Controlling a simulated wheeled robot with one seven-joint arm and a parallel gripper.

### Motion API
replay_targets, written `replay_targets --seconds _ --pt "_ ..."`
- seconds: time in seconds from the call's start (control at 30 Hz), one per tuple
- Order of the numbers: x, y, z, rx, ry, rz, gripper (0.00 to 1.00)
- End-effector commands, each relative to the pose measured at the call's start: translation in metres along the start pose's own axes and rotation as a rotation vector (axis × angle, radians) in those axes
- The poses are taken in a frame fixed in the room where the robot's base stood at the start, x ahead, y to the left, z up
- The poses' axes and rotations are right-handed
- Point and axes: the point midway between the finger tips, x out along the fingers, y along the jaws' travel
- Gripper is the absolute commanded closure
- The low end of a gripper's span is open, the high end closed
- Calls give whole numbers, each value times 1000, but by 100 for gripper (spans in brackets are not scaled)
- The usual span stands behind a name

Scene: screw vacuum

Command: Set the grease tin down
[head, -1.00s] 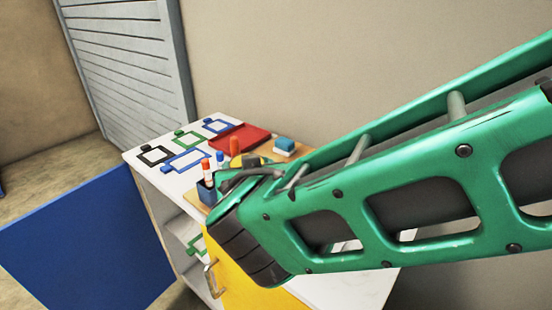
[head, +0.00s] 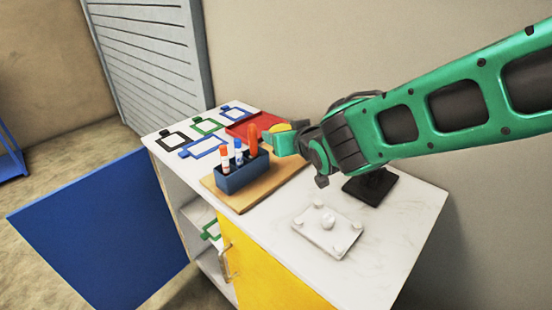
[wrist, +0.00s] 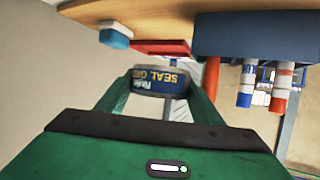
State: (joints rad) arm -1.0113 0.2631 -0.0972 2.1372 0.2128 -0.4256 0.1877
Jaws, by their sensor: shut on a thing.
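The grease tin (wrist: 160,82) has a dark blue label with yellow lettering in the wrist view, which is upside down. Its yellow top (head: 280,127) shows in the head view, partly hidden by my gripper. My gripper (head: 283,143) is shut on the tin, with a green finger on each side of it in the wrist view. The tin appears held above the cabinet top, near the wooden board and the red tray (head: 240,126). Whether its base touches anything is hidden in the head view; the wrist view shows a gap between it and the board.
A wooden board (head: 235,196) bears a dark blue caddy (head: 243,175) with markers and an orange-handled tool. A blue-green block (wrist: 115,36) is close by. Outlined frames lie at the back left. A white knobbed plate (head: 327,230) and black base (head: 370,186) stand right. Bare cabinet top (head: 400,235) surrounds them.

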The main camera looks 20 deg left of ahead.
Motion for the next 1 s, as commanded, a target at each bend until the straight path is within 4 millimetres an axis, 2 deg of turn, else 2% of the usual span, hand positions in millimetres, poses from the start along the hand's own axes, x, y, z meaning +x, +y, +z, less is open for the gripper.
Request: replay_targets --seconds 0.03,0.2,0.47,0.57,0.8,1.0 --pt "6 8 -4 -5 2 -17 76" --pt "20 17 -13 -41 2 -100 76" --pt "30 27 -26 -71 1 -172 76" --pt "33 28 -20 -74 -2 -180 76" --pt "49 27 18 -75 -4 -182 76" --pt "55 27 32 -74 0 -182 76"
